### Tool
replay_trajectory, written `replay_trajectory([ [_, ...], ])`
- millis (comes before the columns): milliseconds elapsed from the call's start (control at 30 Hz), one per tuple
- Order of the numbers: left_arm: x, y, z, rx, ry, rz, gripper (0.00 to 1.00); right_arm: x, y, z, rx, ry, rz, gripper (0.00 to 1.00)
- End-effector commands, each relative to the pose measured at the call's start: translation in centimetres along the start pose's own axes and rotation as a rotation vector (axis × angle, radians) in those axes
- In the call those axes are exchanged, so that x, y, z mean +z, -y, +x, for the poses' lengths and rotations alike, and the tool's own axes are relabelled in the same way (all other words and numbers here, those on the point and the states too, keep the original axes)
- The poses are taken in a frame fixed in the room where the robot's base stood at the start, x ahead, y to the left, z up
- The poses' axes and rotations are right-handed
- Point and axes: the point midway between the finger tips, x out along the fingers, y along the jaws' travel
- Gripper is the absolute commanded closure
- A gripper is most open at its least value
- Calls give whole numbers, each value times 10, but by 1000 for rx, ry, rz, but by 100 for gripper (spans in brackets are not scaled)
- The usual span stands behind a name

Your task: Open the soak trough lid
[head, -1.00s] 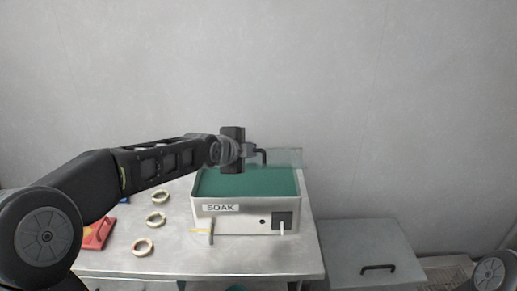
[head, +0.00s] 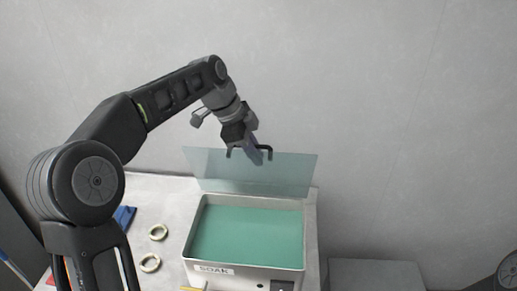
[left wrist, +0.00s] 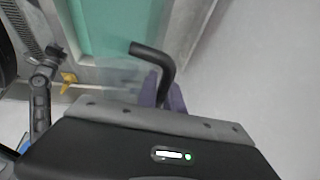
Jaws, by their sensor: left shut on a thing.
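The soak trough (head: 213,269) is a pale metal box labelled SOAK with green inside, standing on the table. Its clear lid (head: 290,176) is raised and stands tilted up along the trough's back edge, so the trough is uncovered. A black handle (head: 265,148) sits at the lid's top edge. My left gripper (head: 256,155) is at that handle and shut on it. In the left wrist view the bent black handle (left wrist: 155,55) runs into the purplish fingers (left wrist: 163,97). My right gripper does not show; only part of that arm is at the lower right.
Two pale rings (head: 158,232) lie on the table (head: 170,195) left of the trough, near a blue object (head: 124,216). A grey box-like surface (head: 375,272) stands to the right, lower than the table. The wall is close behind.

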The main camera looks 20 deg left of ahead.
Motion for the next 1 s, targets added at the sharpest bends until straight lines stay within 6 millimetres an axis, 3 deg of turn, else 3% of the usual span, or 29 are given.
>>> replay_trajectory([
  [633, 2, 4, 2, 67, 2, -27, 100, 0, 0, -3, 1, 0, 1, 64],
  [667, 2, 4, 2, 67, 2, -27, 87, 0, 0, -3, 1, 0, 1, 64],
  [733, 2, 4, 2, 66, 2, -27, 81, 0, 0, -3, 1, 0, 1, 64],
  [1000, 1, 4, 1, 64, 1, -26, 81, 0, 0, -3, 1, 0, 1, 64],
])
